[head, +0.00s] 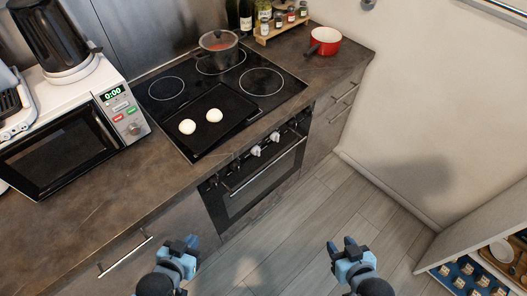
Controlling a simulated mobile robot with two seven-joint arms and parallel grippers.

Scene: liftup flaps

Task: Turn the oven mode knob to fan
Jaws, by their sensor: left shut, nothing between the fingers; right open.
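The oven (262,183) is built in under the cooktop, with a dark glass door and a bar handle. Its control panel runs along the top front edge. Two pale knobs (256,151) and (275,137) stand out near its middle, and darker small controls sit to either side. The mode markings are too small to read, so I cannot tell which knob is the mode knob or where it points. My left gripper (188,243) is shut and empty, in front of and below the oven's left side. My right gripper (343,245) is open and empty over the floor, right of the oven. Neither touches the oven.
The cooktop (262,82) holds a pot (218,46) and a dark tray (230,107) with two white pieces. A microwave (60,139) stands left, a red saucepan (325,42) right. A shelf unit (468,235) is at lower right. The floor before the oven is clear.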

